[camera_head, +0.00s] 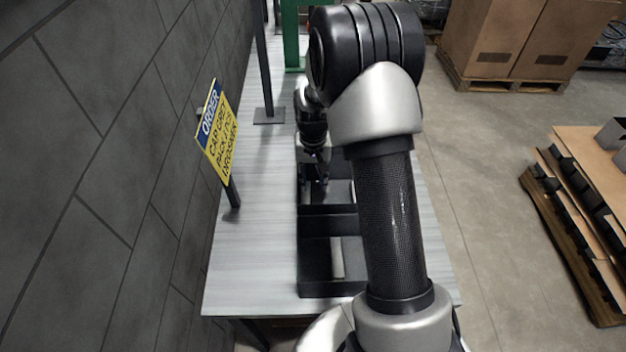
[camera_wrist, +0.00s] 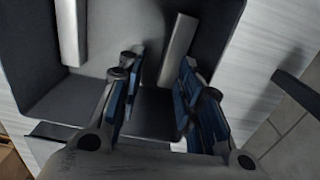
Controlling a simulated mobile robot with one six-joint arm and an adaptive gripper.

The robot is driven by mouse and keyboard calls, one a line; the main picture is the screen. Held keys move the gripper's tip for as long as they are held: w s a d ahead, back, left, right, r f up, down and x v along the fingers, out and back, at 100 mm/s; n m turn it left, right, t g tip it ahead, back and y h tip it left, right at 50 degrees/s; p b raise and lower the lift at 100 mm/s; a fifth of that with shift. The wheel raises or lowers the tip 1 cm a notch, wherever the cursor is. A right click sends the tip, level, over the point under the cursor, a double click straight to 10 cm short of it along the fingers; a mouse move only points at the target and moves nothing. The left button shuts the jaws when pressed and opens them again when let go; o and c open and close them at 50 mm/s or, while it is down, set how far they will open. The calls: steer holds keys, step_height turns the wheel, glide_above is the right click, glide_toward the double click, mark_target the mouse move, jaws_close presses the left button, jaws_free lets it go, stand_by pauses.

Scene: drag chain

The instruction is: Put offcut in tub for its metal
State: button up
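A second pale bar (camera_wrist: 72,32) lies to the left. In the head view, a pale bar (camera_head: 337,257) lies in the nearer black tub (camera_head: 312,290). Which piece is the offcut is unclear.
A yellow and blue order sign (camera_head: 218,135) stands on a post at the bench's left; its small text is hard to read. A dark post (camera_head: 265,70) and a green frame (camera_head: 292,40) stand farther back.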

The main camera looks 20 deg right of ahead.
steer(key=s+a+r+n+t+p, duration=0.1)
steer(key=s+r, duration=0.1)
steer(key=r, duration=0.8)
steer(key=s+a+r+p, duration=0.2)
steer(key=r, duration=0.8)
steer(key=s+a+r+n+t, duration=0.1)
steer(key=s+a+r, duration=0.1)
steer(key=s, duration=0.5)
steer(key=s+a+r+n+t, duration=0.1)
steer(key=s+r, duration=0.3)
steer(key=s, duration=0.4)
steer(key=s+a+r+n+t, duration=0.1)
steer(key=s+a+r, duration=0.2)
steer(key=s, duration=0.5)
steer(key=shift+a+n+t, duration=0.3)
steer(key=shift+a, duration=0.3)
